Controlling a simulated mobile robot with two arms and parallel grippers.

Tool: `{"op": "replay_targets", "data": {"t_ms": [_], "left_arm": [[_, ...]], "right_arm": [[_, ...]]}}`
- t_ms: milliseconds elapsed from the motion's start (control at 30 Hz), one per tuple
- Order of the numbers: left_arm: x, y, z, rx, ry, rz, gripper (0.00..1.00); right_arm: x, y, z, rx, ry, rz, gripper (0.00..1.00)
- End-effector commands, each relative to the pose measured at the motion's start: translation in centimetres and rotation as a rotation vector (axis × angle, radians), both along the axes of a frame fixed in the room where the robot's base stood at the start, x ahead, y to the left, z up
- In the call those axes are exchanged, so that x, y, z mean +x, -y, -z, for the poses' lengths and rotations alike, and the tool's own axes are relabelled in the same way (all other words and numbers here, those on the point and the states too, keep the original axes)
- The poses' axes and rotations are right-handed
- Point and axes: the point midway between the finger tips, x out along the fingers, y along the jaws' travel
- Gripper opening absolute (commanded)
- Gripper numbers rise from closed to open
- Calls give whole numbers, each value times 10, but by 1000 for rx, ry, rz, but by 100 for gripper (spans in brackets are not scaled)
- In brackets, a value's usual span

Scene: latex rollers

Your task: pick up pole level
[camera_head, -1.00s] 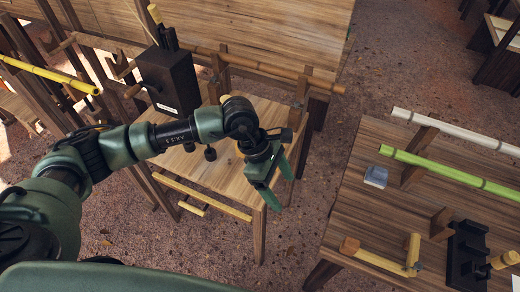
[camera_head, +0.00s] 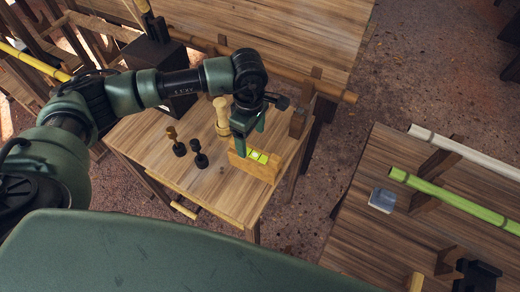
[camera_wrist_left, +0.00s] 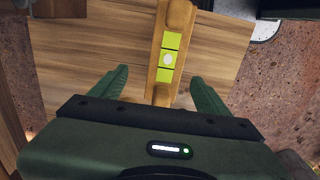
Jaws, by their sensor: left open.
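The pole level (camera_head: 268,170) is a wooden bar with yellow-green windows. It lies near the right edge of the small wooden table (camera_head: 215,190). My left gripper (camera_head: 246,130) is open just above it in the head view and partly covers its far side. In the left wrist view the level (camera_wrist_left: 176,18) runs upright down the middle, between the two green fingers (camera_wrist_left: 160,82). Both fingers look apart from it. Its lower end is hidden by the gripper body. My right gripper is not in view.
Two dark-based pegs (camera_head: 199,157) and a pale wooden peg (camera_head: 221,115) stand left of the level. A bamboo pole (camera_head: 290,80) runs behind. At right, another table (camera_head: 365,215) holds a green pole (camera_head: 450,195), a white pole (camera_head: 465,150) and a grey block (camera_head: 382,200).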

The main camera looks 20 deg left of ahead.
Motion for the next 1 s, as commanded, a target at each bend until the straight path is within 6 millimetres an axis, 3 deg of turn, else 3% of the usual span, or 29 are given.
{"op": "replay_targets", "data": {"t_ms": [333, 467, 600, 867, 1000], "left_arm": [[-3, -4, 34, 1, -5, -2, 76], [-6, -10, 53, 2, -6, -1, 76], [-5, -8, 72, -1, -3, 0, 76], [-4, -9, 77, 0, -1, 0, 76], [-4, -9, 77, 0, -1, 0, 43]], "right_arm": [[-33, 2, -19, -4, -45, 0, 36], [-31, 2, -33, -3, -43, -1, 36], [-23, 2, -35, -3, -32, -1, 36], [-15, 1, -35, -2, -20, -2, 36], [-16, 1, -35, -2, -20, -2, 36]]}}
